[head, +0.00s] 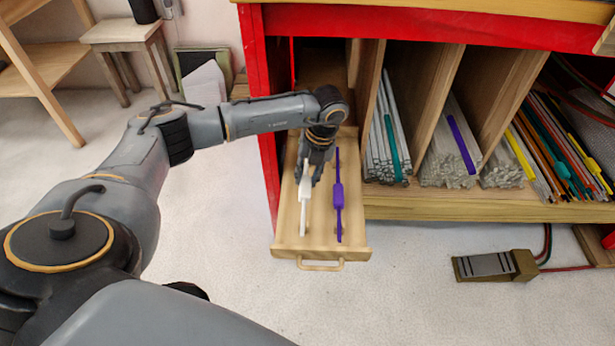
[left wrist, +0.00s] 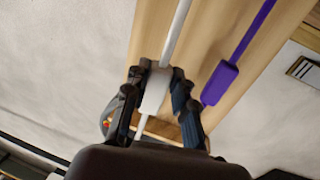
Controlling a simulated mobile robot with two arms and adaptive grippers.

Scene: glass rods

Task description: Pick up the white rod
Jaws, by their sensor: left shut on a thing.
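The white rod (head: 305,199) has a thicker block at its middle and lies lengthwise over the pulled-out wooden drawer (head: 321,246), on its left side. My left gripper (head: 315,168) is at the rod's block from above, with its fingers closed around it. In the left wrist view the white rod (left wrist: 155,92) passes between the fingertips of the left gripper (left wrist: 160,95), one finger on each side of the block. I cannot tell whether the rod touches the drawer floor. My right gripper is not in view.
A purple rod (head: 338,195) with a similar block lies just right of the white one; it also shows in the left wrist view (left wrist: 219,82). Upright dividers and bundles of rods (head: 385,140) fill the red-framed shelf at right. A pedal (head: 495,266) sits on the floor.

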